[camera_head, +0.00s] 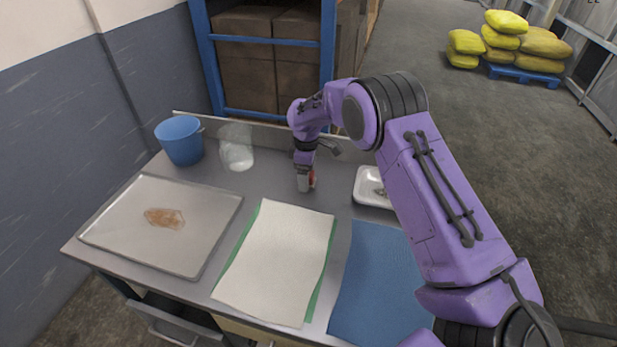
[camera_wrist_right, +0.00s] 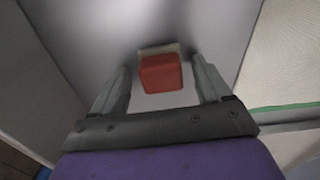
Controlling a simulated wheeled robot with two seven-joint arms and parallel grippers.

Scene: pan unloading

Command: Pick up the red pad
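The red pad (camera_wrist_right: 161,73) shows in the right wrist view as a red block with a pale edge along its far side. In the head view only a small red part of it (camera_head: 312,179) shows beside the fingers. My right gripper (camera_wrist_right: 162,82) is open, with one finger on each side of the pad and a gap visible on both sides. In the head view my right gripper (camera_head: 304,186) points down at the back middle of the table. My left gripper is not in view.
A metal tray (camera_head: 205,215) with a brown stain lies at left. A blue bucket (camera_head: 180,140) and a clear container (camera_head: 237,150) stand behind it. A white cloth (camera_head: 275,260) on green and a blue mat (camera_head: 375,285) lie in front. A white dish (camera_head: 367,181) is right of the gripper.

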